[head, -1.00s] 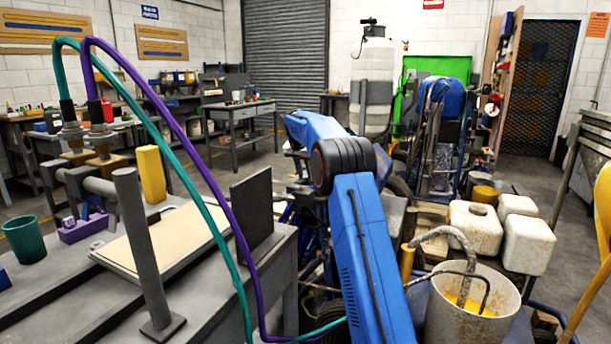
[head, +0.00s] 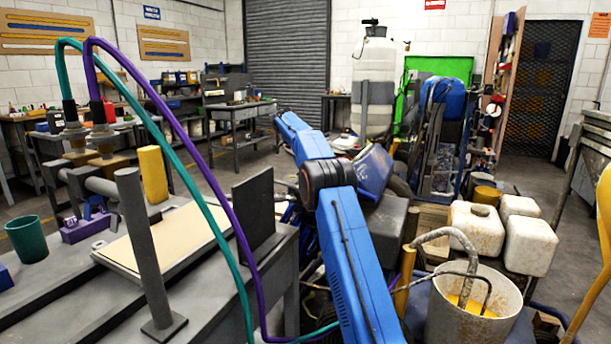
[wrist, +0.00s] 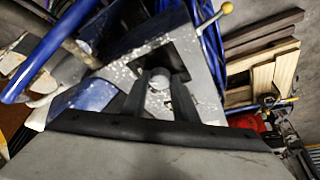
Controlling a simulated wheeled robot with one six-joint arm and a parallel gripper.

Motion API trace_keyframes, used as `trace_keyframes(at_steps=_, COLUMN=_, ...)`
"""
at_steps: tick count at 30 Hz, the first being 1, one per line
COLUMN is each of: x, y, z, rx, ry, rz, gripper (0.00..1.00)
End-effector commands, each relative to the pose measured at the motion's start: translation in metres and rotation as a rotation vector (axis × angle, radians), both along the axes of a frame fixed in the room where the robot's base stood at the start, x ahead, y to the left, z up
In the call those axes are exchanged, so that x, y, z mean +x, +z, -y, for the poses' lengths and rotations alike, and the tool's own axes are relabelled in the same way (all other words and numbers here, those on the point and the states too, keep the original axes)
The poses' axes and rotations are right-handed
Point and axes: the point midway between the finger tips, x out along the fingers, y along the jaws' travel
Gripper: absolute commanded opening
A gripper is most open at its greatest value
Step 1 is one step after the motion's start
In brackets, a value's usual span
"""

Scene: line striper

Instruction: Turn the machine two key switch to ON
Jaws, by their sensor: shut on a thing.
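In the wrist view, my gripper (wrist: 158,82) has its two dark fingers closed on a small round grey knob (wrist: 159,99), which appears to be the key switch. The knob sits by a dark square opening in a paint-speckled grey and blue machine panel (wrist: 121,68). Its markings and its ON or OFF position cannot be read. In the head view, my blue arm reaches away among the machines, and the gripper and knob are hidden there. A blue machine cover (head: 374,170) shows just right of my arm.
A bench (head: 195,290) with hoses and an upright post (head: 145,250) stands left of my arm. A paint bucket (head: 472,310) and white containers (head: 527,243) crowd the right. In the wrist view, a yellow-knobbed lever (wrist: 227,8) and blue tubes (wrist: 45,50) lie near the panel.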

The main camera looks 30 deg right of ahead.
Motion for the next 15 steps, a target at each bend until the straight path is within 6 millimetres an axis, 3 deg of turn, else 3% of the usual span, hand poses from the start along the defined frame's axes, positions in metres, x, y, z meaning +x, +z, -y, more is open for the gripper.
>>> trace_keyframes(at_steps=13, x=0.0002, y=-0.0003, z=-0.0005, rx=0.001, ry=-0.010, rz=0.000, gripper=0.04)
trace_keyframes(at_steps=14, x=0.0001, y=-0.0002, z=-0.0006, rx=0.001, ry=-0.010, rz=0.000, gripper=0.31)
trace_keyframes(at_steps=15, x=0.0002, y=-0.0002, z=-0.0006, rx=0.001, ry=-0.010, rz=0.000, gripper=0.40)
